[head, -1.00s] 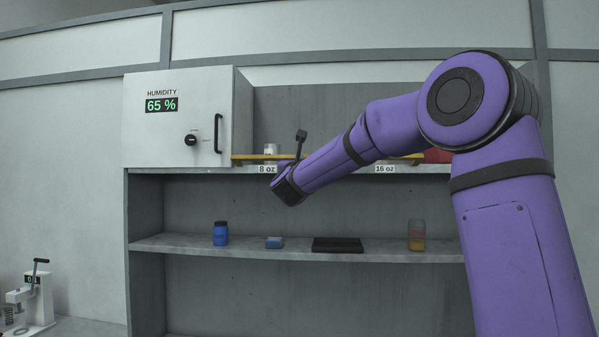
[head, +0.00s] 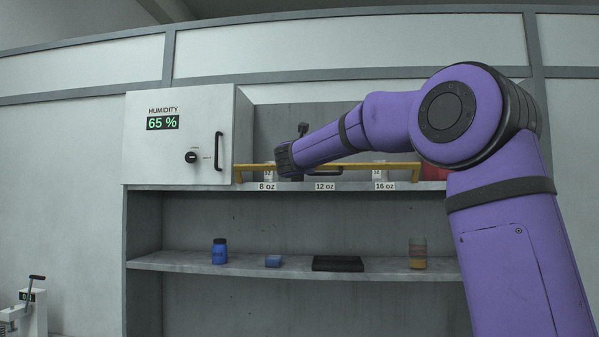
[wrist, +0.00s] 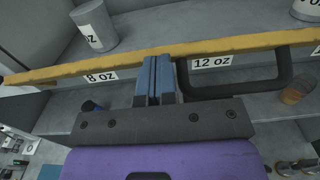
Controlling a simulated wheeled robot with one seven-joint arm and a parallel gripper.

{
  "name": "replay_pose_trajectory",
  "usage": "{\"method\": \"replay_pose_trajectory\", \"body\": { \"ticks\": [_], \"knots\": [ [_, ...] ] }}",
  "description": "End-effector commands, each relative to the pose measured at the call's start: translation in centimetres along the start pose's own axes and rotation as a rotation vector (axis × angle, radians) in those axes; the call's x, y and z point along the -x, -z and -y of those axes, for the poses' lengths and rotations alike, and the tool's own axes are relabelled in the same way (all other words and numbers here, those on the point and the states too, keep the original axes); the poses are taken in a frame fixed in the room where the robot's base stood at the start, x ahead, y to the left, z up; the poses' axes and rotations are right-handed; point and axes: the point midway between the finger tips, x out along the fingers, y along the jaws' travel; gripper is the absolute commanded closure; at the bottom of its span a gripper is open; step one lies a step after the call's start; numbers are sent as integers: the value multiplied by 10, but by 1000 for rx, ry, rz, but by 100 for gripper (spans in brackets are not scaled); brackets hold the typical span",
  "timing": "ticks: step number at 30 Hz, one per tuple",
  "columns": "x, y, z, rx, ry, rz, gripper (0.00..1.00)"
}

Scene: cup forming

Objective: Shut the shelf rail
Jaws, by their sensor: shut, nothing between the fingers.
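The yellow shelf rail (head: 350,165) runs across the front of the upper shelf, above the size labels. Its black handle (head: 330,171) is partly seen behind my arm. In the wrist view the rail (wrist: 90,66) crosses the picture, and the handle (wrist: 285,75) is just right of my fingers. My gripper (wrist: 154,60) has its blue fingers together and empty, with the tips at the rail between the 8 oz and 12 oz labels. I cannot tell whether they touch it. In the head view my gripper (head: 284,160) is at the rail's left part, its fingertips hidden.
A white humidity cabinet (head: 180,125) stands left of the rail. Cups (wrist: 95,25) stand behind the rail. The lower shelf (head: 190,262) holds a blue jar (head: 219,251), a blue block (head: 273,260), a black tray (head: 338,263) and a glass jar (head: 418,253).

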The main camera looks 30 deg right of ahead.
Motion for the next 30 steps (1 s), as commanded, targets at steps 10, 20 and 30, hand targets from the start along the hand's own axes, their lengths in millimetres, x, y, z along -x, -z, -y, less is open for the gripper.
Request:
{"method": "replay_pose_trajectory", "body": {
  "ticks": [10,20,30],
  "knots": [
    [-18,-19,-1,-1,-1,2,100],
    [-32,-28,-1,-2,0,2,100],
    [-38,-31,0,-1,1,3,100]
  ]
}}
